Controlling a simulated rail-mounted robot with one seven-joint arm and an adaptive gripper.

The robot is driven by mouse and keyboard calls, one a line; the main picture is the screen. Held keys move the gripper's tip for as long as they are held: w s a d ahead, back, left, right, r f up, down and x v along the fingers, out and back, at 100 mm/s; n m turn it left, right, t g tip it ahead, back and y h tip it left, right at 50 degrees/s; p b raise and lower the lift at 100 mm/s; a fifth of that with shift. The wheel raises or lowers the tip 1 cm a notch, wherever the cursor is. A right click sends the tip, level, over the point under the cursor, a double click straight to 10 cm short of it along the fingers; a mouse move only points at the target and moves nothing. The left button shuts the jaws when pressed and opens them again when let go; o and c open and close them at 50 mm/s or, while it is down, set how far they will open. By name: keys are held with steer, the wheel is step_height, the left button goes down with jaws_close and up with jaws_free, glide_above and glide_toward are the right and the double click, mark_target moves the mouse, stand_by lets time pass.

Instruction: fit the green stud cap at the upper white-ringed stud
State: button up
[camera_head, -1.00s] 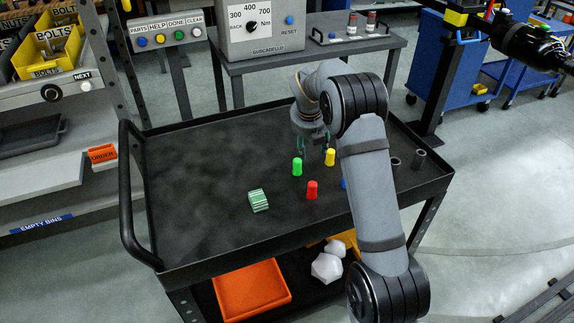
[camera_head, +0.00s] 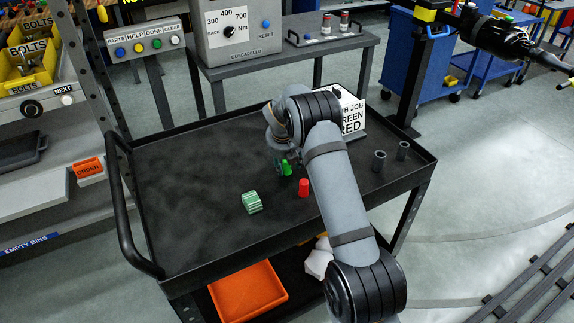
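The green stud cap (camera_head: 285,169) stands on the black cart top (camera_head: 190,170), left of my arm. My gripper (camera_head: 286,165) is down at the cap, with its fingers around or right beside it. The wrist and the small size hide whether the fingers press on it. A black hub-like part (camera_head: 505,38) with thin yellow-tipped rods is at the upper right, far from my gripper. I cannot make out a white-ringed stud there.
A red cap (camera_head: 304,188) stands close to the right of the green one. A sign card (camera_head: 351,112) is behind my arm. The cart's left side is clear.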

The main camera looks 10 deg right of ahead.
steer(key=shift+c, duration=1.1)
steer(key=c, duration=0.4)
steer(key=shift+c, duration=0.3)
steer(key=shift+r, duration=0.1)
steer(key=shift+r, duration=0.55)
step_height(320, 180, up, 3)
steer(key=shift+w+f, duration=0.1)
steer(key=d+r+p, duration=0.4)
steer(key=d+r, duration=0.3)
steer(key=d, duration=0.4)
steer(key=shift+w+d, duration=0.25)
steer(key=shift+w, duration=0.15)
